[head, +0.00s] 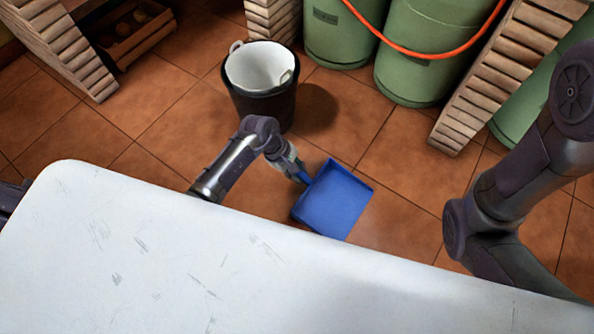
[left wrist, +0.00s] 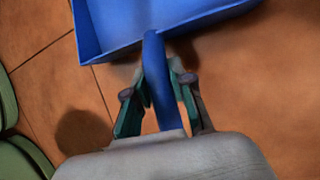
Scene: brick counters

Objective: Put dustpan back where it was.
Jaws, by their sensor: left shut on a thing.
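The blue dustpan (head: 335,199) is over the tiled floor, just beyond the white surface in front of me. My left gripper (head: 299,176) is shut on its handle, at the pan's upper left in the head view. In the left wrist view the handle (left wrist: 158,85) runs between the two fingers of the left gripper (left wrist: 160,95), and the pan (left wrist: 130,22) extends away at the top. I cannot tell whether the pan touches the floor. My right arm shows at the right of the head view, but its gripper is out of view.
A black bin (head: 262,104) with a white bucket (head: 258,67) in it stands behind the left arm. Green gas cylinders (head: 425,55) with an orange hose (head: 415,54) stand at the back, near brick supports (head: 500,75). A wooden crate (head: 133,32) is at back left. Floor right of the dustpan is clear.

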